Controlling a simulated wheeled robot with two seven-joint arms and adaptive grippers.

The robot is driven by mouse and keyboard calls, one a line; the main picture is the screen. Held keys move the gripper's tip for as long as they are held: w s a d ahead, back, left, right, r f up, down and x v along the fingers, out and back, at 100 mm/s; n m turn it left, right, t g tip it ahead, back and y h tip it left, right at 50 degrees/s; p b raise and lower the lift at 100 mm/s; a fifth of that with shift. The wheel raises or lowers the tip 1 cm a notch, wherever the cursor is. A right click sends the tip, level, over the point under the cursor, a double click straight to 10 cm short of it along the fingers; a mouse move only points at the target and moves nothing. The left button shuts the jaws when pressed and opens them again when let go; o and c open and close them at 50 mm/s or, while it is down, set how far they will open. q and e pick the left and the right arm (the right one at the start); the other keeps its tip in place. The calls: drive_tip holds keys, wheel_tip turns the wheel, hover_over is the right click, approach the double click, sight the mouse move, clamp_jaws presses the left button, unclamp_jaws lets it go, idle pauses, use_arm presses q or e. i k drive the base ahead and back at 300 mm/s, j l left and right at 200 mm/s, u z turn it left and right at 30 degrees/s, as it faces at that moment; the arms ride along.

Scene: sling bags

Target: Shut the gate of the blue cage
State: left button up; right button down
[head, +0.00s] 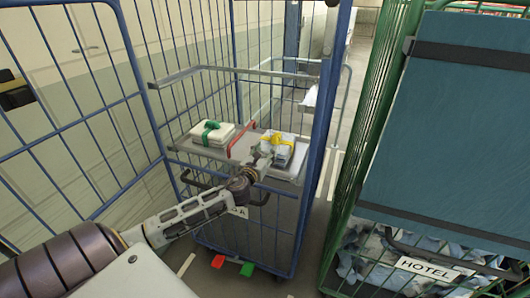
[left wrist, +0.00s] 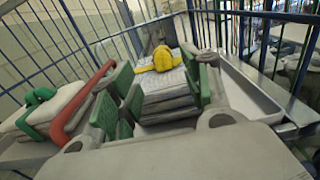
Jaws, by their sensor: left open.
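The blue cage (head: 318,130) stands in the middle of the head view, with a shelf (head: 181,143) inside. Its blue mesh gate (head: 136,68) appears swung open toward the left. My left gripper (head: 262,160) is at the shelf's front edge, beside a stack of folded cloth with a yellow strap (head: 279,150). In the left wrist view its green-padded fingers (left wrist: 160,92) are open, with the yellow-strapped stack (left wrist: 168,78) beyond and between them. I cannot tell whether they touch it. A red bar (head: 240,138) stands left of the gripper; it also shows in the left wrist view (left wrist: 76,112).
A green-strapped stack (head: 212,134) lies on the shelf's left. A green cage (head: 372,125) with a teal panel (head: 455,130) and a HOTEL sign (head: 434,271) stands close on the right. A wall (head: 72,60) runs along the left. Red and green pedals (head: 247,268) sit at the cage's base.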

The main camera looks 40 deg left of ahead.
sight(23, 97)
drive_tip(key=u, duration=1.3)
